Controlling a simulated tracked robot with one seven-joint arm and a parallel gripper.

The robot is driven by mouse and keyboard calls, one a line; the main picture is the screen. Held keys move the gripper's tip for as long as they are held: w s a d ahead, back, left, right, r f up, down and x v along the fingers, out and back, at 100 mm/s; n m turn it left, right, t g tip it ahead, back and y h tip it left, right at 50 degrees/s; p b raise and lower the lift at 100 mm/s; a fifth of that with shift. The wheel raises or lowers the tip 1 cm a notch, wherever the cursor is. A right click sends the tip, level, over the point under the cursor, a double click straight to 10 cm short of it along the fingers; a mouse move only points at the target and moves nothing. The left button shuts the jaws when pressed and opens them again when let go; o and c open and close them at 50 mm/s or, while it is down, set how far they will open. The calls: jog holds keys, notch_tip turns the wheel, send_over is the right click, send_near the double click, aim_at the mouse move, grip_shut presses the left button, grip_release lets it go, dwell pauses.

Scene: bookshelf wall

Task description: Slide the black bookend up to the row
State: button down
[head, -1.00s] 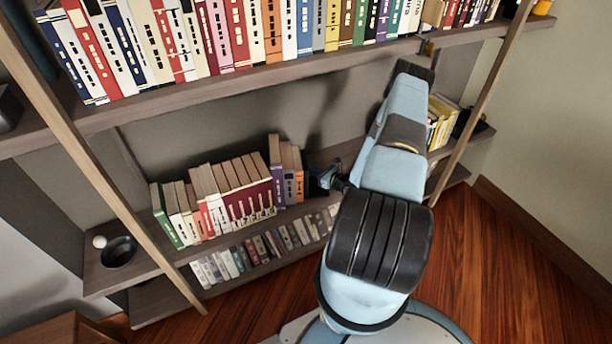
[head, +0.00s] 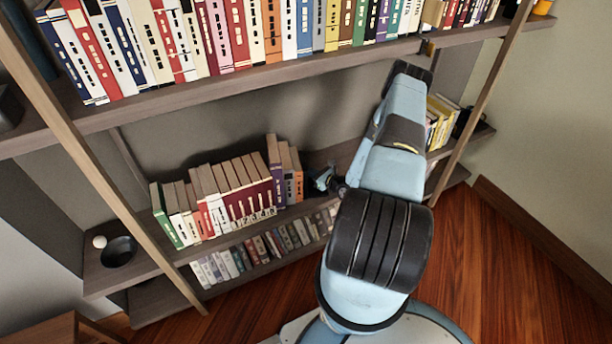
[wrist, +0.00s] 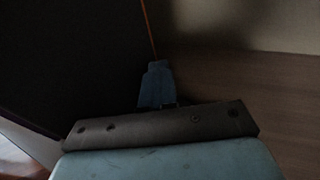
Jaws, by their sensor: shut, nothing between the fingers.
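The row of books (head: 215,200) stands on the middle shelf, with purple, grey and orange books at its right end. A large dark panel (wrist: 70,60), which looks like the black bookend, fills the left of the wrist view. A thin orange edge shows along its right side. In the head view the bookend is hard to make out in the shadow at the row's right end.
The upper shelf (head: 240,80), full of books, overhangs the space. A lower row of books (head: 265,248) sits below. A black bowl (head: 118,251) and a white ball (head: 99,241) are at the left. Yellow books (head: 436,120) stand to the right, behind my arm.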

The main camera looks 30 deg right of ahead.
jog(key=shift+a, duration=1.15)
jog(key=shift+d, duration=2.2)
jog(key=shift+s, duration=0.1)
